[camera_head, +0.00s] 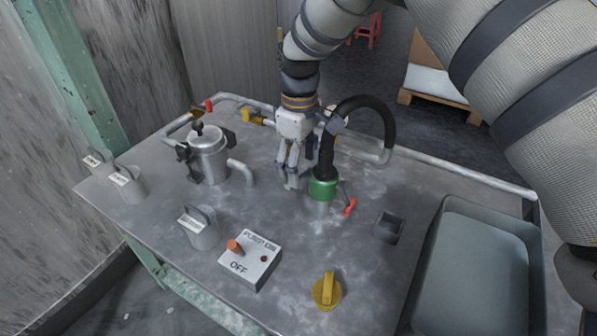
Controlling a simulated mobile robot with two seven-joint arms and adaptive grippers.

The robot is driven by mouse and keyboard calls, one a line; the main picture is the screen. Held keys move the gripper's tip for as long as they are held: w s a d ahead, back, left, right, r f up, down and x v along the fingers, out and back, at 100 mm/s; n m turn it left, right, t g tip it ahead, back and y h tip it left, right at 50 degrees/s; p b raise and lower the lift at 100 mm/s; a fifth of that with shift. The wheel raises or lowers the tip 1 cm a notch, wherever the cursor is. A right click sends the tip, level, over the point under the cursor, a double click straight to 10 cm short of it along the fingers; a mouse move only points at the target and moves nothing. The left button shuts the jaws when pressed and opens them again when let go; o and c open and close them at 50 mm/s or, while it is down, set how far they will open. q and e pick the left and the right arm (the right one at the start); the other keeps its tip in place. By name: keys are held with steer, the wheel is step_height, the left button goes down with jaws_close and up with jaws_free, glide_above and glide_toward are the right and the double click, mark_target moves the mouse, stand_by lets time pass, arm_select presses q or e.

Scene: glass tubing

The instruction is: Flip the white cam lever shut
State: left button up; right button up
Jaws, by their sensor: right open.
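My right gripper (290,180) points down over the metal table, just left of the green hose coupling (323,187). It is open, with its fingertips close to the coupling; I cannot tell whether they touch it. A thick black hose (326,150) rises from the coupling and bends over to the right behind it. A red-ended lever (350,207) sticks out at the coupling's lower right. I cannot clearly pick out a white cam lever; the pale gripper fingers cover the coupling's left side. My left gripper is not in view.
A lidded metal pot (208,155) stands at left. A white OFF switch box (251,262) and a yellow knob (327,291) lie nearer the front. A grey tray (440,215) fills the right. A pipe rail (460,172) runs along the back edge.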

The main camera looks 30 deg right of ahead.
mark_target(300, 177)
step_height(300, 177, down, 3)
steer(key=shift+w+f, duration=0.1)
steer(key=shift+f, duration=0.05)
steer(key=shift+c, duration=0.2)
jaws_close()
